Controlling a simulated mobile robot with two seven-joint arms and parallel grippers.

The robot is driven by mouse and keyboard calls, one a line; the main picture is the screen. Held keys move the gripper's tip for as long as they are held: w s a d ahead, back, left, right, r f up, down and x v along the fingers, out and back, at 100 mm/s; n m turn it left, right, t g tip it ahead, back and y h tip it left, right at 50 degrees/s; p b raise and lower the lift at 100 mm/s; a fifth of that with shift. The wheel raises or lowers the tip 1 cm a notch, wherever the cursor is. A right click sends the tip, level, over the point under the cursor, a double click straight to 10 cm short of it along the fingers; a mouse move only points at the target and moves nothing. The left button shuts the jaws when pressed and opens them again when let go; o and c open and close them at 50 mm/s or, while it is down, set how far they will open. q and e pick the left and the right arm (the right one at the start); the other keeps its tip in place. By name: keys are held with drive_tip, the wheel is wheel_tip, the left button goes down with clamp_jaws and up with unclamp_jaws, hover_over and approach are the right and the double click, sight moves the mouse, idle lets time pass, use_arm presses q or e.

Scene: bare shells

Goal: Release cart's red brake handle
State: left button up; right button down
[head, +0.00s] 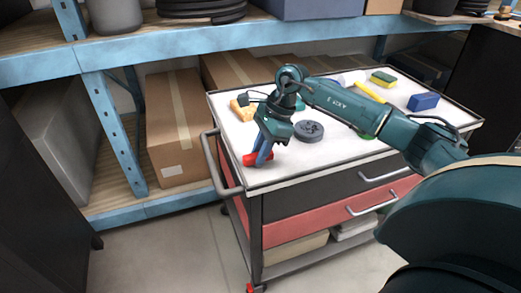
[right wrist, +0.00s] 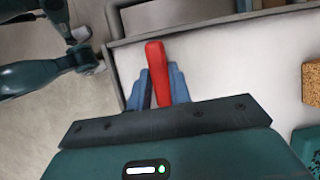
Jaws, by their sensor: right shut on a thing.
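The cart (head: 231,179) has a white top with a dark rim, and a push bar (head: 215,165) at its left end. The red brake handle (head: 249,160) is at the cart top's near left corner. My right gripper (head: 262,158) points down there, its blue fingers shut on the handle. In the right wrist view the red handle (right wrist: 155,57) stands between the two blue fingers (right wrist: 160,80) and sticks out past their tips. Its lower part is hidden by the gripper. My left gripper is not in view.
On the cart top are a dark round disc (head: 308,131), an orange-tan block (head: 240,108), a blue block (head: 423,102) and a yellow-green sponge (head: 383,77). Blue-framed shelves (head: 120,130) with cardboard boxes (head: 177,125) stand behind. The floor (head: 160,245) left of the cart is clear.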

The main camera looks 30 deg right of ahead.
drive_tip(key=c, duration=1.3)
unclamp_jaws()
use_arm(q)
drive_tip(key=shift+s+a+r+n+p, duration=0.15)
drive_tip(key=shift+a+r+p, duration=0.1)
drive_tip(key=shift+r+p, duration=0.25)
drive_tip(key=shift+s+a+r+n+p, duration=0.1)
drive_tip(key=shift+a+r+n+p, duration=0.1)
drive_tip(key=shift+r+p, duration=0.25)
use_arm(e)
drive_tip(key=v, duration=1.3)
drive_tip(key=shift+r, duration=0.1)
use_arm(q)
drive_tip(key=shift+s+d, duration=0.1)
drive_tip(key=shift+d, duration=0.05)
